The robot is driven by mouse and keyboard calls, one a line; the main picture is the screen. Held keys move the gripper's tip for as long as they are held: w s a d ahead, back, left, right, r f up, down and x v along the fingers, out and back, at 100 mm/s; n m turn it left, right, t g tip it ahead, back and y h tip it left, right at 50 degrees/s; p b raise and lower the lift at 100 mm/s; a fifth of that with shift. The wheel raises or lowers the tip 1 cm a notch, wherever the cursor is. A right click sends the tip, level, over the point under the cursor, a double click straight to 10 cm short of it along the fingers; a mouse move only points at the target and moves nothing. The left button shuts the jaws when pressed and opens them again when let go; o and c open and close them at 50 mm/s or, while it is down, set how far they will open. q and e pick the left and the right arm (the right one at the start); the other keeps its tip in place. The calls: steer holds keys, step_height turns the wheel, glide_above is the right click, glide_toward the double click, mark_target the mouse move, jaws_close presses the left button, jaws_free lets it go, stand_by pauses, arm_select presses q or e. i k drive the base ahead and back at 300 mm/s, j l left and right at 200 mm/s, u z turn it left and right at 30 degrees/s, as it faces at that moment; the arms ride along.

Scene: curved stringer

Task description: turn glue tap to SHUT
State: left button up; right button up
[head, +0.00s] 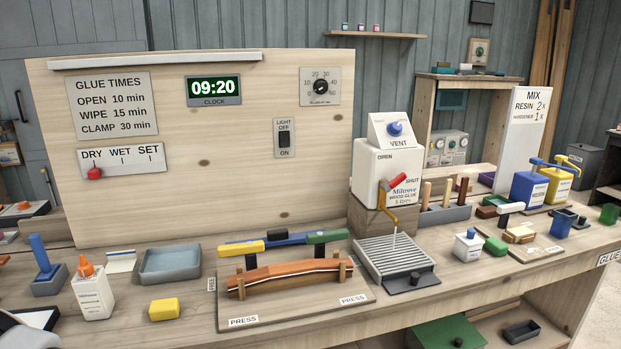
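The glue tap (393,184) has a red lever on a brass-coloured body, on the front of a white wood glue container (378,163). The container is marked OPEN at upper left and SHUT at right. The lever slants up and right, with its red end close to the word SHUT. I cannot tell whether it is at its stop. A thin pale strand hangs below the spout towards the slatted drip tray (394,259); whether it is flowing is unclear. The vent on top has a blue knob (395,129).
A clamped wooden strip (290,276) lies on a press board left of the drip tray. A tool rack (446,214) with wooden handles stands right of the container. Space directly in front of the tap looks clear.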

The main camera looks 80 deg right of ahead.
mark_target(387, 188)
steer(key=z, duration=3.15)
steer(key=i+l, duration=0.25)
steer(key=l, duration=0.25)
steer(key=i+l+z, duration=0.1)
steer(key=l, duration=0.35)
steer(key=i+l, duration=0.4)
steer(key=i+l+z, duration=0.15)
steer(key=l, duration=0.4)
steer(key=i, duration=0.1)
